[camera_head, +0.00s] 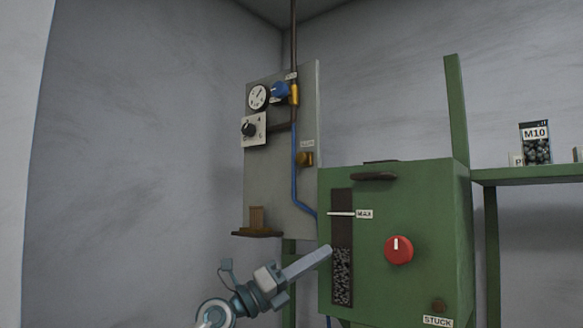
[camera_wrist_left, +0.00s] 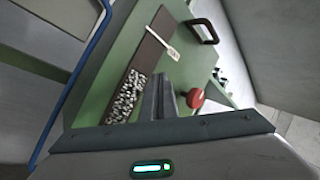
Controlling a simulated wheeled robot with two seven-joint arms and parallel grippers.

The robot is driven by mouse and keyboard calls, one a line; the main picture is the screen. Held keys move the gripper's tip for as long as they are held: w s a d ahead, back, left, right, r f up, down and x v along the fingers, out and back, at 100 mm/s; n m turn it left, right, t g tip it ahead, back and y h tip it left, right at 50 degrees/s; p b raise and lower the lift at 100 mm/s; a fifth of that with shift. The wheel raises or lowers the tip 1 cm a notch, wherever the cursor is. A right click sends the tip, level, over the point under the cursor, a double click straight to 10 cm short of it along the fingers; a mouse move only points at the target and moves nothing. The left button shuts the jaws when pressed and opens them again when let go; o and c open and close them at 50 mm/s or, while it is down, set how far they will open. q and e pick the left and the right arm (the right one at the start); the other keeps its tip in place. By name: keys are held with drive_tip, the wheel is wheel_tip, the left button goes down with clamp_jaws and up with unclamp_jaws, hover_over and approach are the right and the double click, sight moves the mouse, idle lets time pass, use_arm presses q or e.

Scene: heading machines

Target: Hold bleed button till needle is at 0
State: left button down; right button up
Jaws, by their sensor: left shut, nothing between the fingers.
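A round white gauge (camera_head: 259,97) with a dark needle hangs on the grey wall panel (camera_head: 272,185). The needle seems to slant to the upper right; its numbers are too small to read. A small brass fitting (camera_head: 306,159) sits at the panel's right side under a small, hard-to-read label; it may be the bleed button. My left gripper (camera_head: 326,252) is shut and empty, below and slightly right of that fitting, in front of the green machine's window. In the left wrist view its shut fingers (camera_wrist_left: 158,97) point toward the green machine. My right gripper is out of view.
The green machine (camera_head: 445,235) has a red knob (camera_head: 399,250), a dark handle (camera_head: 374,176) and a window part-filled with small pieces. A blue valve handle (camera_head: 281,90), a black knob (camera_head: 249,129) and a blue hose (camera_head: 296,170) are on the panel. A green shelf (camera_head: 540,176) stands right.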

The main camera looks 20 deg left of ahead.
use_arm(q)
drive_tip(key=a+r+m+t+y, duration=0.1)
drive_tip(key=a+r+y, duration=0.4)
drive_tip(key=r, duration=0.6)
drive_tip(key=s+a+r+m+t+y, duration=0.1)
drive_tip(key=a+r+y, duration=0.4)
drive_tip(key=a+r, duration=0.5)
drive_tip(key=shift+s+r+t, duration=0.3)
drive_tip(key=shift+r, duration=0.2)
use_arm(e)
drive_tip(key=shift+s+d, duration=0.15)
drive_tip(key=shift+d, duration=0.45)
